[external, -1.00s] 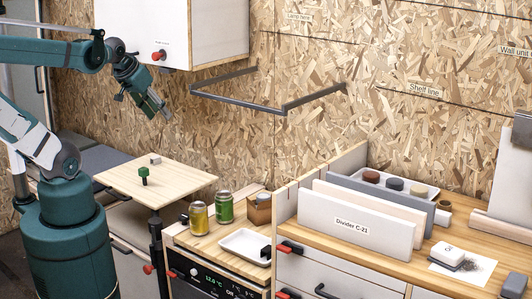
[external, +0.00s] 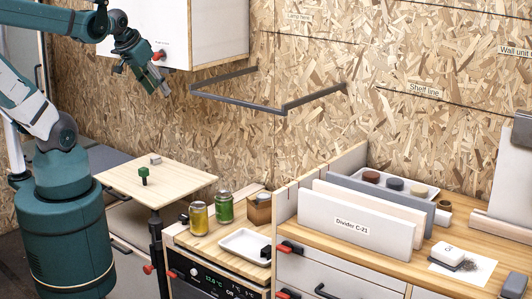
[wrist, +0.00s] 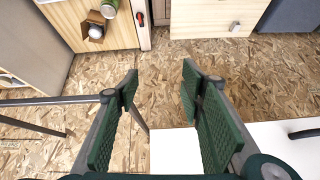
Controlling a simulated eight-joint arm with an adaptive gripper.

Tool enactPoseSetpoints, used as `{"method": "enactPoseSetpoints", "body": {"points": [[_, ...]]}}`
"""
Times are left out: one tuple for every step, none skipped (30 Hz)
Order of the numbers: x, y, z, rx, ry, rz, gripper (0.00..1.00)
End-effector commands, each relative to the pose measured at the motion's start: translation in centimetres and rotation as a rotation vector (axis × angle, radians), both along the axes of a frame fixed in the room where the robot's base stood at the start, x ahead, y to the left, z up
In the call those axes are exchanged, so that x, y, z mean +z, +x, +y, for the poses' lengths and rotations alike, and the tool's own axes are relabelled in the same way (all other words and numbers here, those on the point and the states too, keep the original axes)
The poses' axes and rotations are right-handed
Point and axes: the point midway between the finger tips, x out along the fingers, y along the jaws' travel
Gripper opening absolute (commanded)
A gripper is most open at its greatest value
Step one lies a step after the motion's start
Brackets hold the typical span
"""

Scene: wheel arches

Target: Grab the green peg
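The green peg (external: 143,176) stands on a small pale wooden table (external: 185,185) in the external view. It has a wide dark green head on a thinner stem. My gripper (external: 164,88) is up in the air above and slightly right of the peg in the picture, well apart from it. In the wrist view my gripper (wrist: 160,85) shows two green ribbed pads spread apart with nothing between them. The peg does not show in the wrist view.
A small grey block (external: 155,159) lies behind the peg. A white wall cabinet (external: 205,30) and grey wall rail (external: 235,103) are close to my gripper.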

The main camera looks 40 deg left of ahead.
Motion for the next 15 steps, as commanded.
{"method": "enactPoseSetpoints", "body": {"points": [[-0.6, 0.4, 0.3, -0.011, 0.012, 0.007, 0.39], [-0.8, 0.5, 0.4, -0.022, 0.021, 0.012, 0.39], [-1.2, 0.8, 0.7, -0.035, 0.032, 0.018, 0.39], [-1.4, 1.0, 0.9, -0.045, 0.042, 0.023, 0.39], [-1.7, 1.3, 1.1, -0.056, 0.052, 0.028, 0.39], [-2.2, 1.6, 1.3, -0.072, 0.065, 0.036, 0.39], [-2.5, 1.8, 1.6, -0.086, 0.077, 0.043, 0.39], [-2.9, 2.0, 1.8, -0.100, 0.088, 0.049, 0.39], [-3.4, 2.4, 2.1, -0.118, 0.102, 0.059, 0.39], [-3.8, 2.6, 2.4, -0.132, 0.113, 0.065, 0.39], [-4.1, 2.9, 2.6, -0.146, 0.123, 0.072, 0.39], [-4.7, 3.2, 2.9, -0.165, 0.137, 0.081, 0.39], [-5.0, 3.4, 3.2, -0.180, 0.148, 0.088, 0.39], [-5.4, 3.7, 3.4, -0.194, 0.158, 0.095, 0.39], [-5.9, 4.0, 3.8, -0.212, 0.171, 0.104, 0.39]]}}
